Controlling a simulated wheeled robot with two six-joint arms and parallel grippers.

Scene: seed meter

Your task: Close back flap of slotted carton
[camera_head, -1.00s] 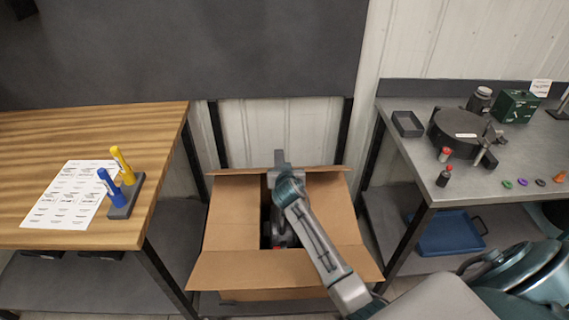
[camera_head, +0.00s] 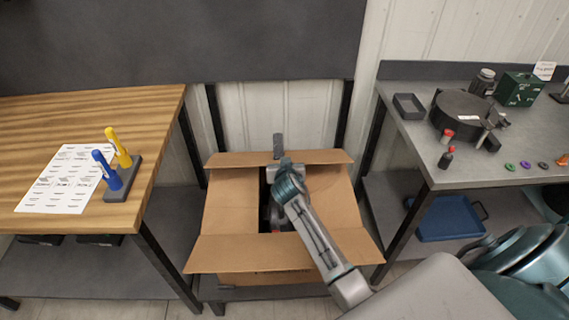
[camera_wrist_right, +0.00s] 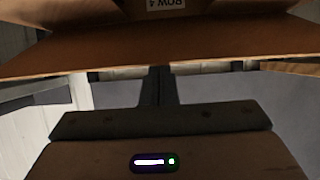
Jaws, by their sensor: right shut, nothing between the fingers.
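The open carton (camera_head: 235,278) stands between the two benches in the head view. Its left flap (camera_head: 232,205) and right flap (camera_head: 335,205) lie inward with a dark gap between them. The front flap (camera_head: 250,253) spreads outward toward me. The back flap (camera_head: 228,160) shows as a narrow strip along the far edge. My right arm reaches over the carton, and my right gripper (camera_head: 278,143) is shut and empty just beyond the back flap. In the wrist view its fingertips (camera_wrist_right: 157,72) are close to a brown cardboard edge; contact is unclear. My left gripper is out of view.
A wooden bench (camera_head: 60,115) with a marker holder (camera_head: 122,180) and paper sheet stands left. A grey metal bench (camera_head: 415,135) with several items stands right, a blue tray (camera_head: 450,222) below. A wall with a dark panel stands behind the carton.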

